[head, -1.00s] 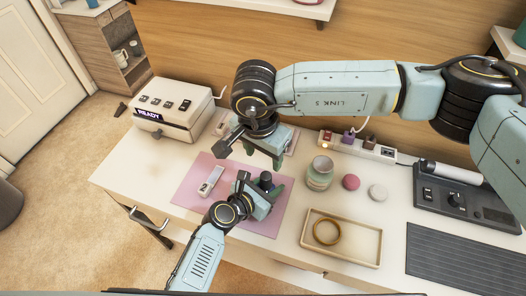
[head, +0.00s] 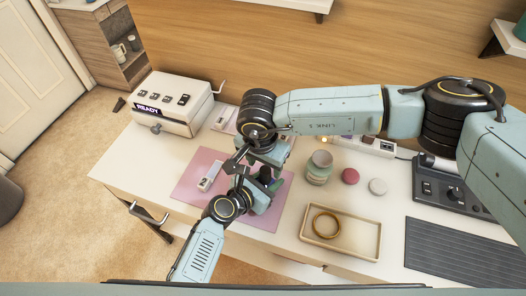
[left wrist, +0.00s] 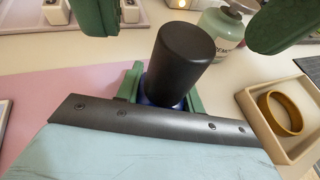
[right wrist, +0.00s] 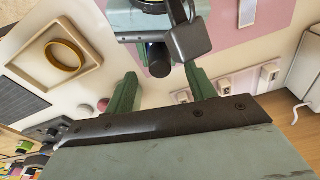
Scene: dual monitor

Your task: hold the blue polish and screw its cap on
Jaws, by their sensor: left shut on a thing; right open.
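The blue polish (left wrist: 163,98) is held low between the green fingers of my left gripper (left wrist: 162,92); only a little of its blue bottle shows. Its tall black cap (left wrist: 185,55) sits on top of the bottle, looking slightly tilted in the left wrist view. Whether the cap is threaded tight cannot be seen. My right gripper (right wrist: 162,92) is open above the polish, its two green fingers spread on either side of the black cap (right wrist: 158,62) and apart from it. In the head view my right gripper (head: 266,164) hides part of the polish and my left gripper (head: 258,194).
A pink mat (head: 191,191) lies below, with a small white block (head: 209,176) on it. A tray (head: 362,247) with a gold ring (head: 326,225), a green jar (head: 319,168) and pink and white round items stand right. A white READY machine (head: 172,103) stands left.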

